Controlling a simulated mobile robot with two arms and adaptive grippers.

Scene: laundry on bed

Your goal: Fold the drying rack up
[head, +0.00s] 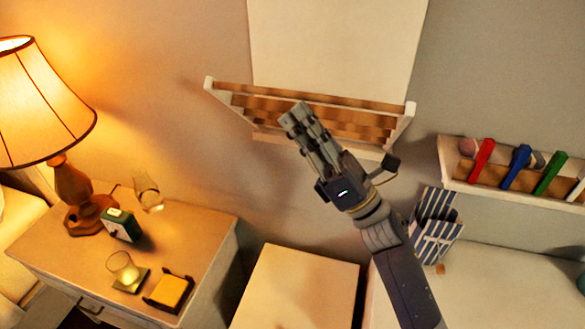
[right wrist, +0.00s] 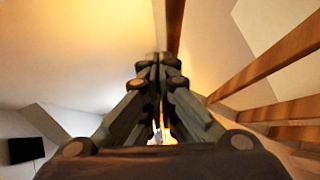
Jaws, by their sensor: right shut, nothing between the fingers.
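The drying rack (head: 390,132) is on the wall at the top middle of the head view. It has pale side arms and several wooden bars, and it stands out from the wall below a tall pale panel (head: 338,45). Its wooden bars (right wrist: 270,62) also show at the right of the right wrist view. My right gripper (head: 296,113) is shut and empty, fingers pointing up. In the head view it overlaps the rack's bars and hides part of them; I cannot tell whether it touches them. My left gripper is not in view.
A nightstand (head: 200,228) at left holds a lamp (head: 45,110), a green clock (head: 121,225), glasses and a yellow item. A shelf (head: 450,160) with coloured items is on the right wall. A striped box (head: 436,228) stands beside my right arm.

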